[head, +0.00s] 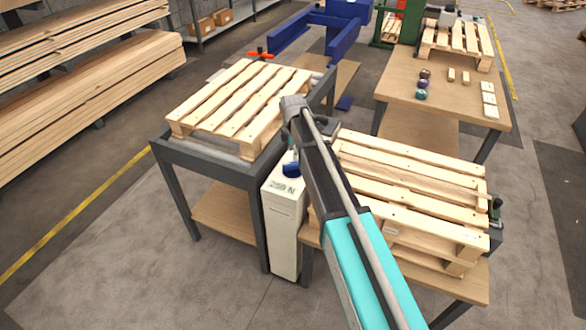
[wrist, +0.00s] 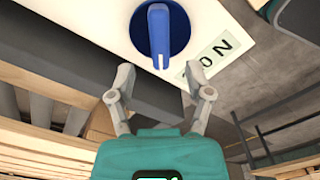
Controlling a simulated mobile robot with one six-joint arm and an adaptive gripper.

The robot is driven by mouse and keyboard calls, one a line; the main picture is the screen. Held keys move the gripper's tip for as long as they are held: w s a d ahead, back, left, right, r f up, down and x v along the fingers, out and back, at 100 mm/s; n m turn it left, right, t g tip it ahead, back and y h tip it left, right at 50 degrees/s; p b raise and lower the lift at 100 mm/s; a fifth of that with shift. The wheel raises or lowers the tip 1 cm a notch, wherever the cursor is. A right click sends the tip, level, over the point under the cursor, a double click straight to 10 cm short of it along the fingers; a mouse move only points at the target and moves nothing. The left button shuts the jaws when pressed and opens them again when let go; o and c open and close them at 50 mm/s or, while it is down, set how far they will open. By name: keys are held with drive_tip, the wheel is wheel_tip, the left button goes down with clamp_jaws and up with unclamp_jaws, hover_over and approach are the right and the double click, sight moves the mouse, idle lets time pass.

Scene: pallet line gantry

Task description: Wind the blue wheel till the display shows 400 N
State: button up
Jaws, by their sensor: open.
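The blue wheel (wrist: 160,32) is a round knob with a raised bar grip, mounted on a white panel, at the top of the wrist view. In the head view the blue wheel (head: 291,169) shows partly, on top of a narrow white cabinet (head: 284,218). The display (head: 285,186) beside it reads about 250 N. In the wrist view the display (wrist: 208,58) is partly hidden by a finger, showing "0 N". My gripper (wrist: 163,82) is open and empty, its two fingertips a little short of the wheel with a gap between.
A pallet (head: 240,102) lies on the metal-framed table left of the cabinet. Stacked pallets (head: 415,200) lie on a bench to the right. A wooden table (head: 445,92) with small parts stands behind. Open floor (head: 110,235) lies to the left.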

sight(293, 163)
drive_tip(key=shift+f+b, duration=2.65)
drive_tip(key=shift+f, duration=0.3)
clamp_jaws()
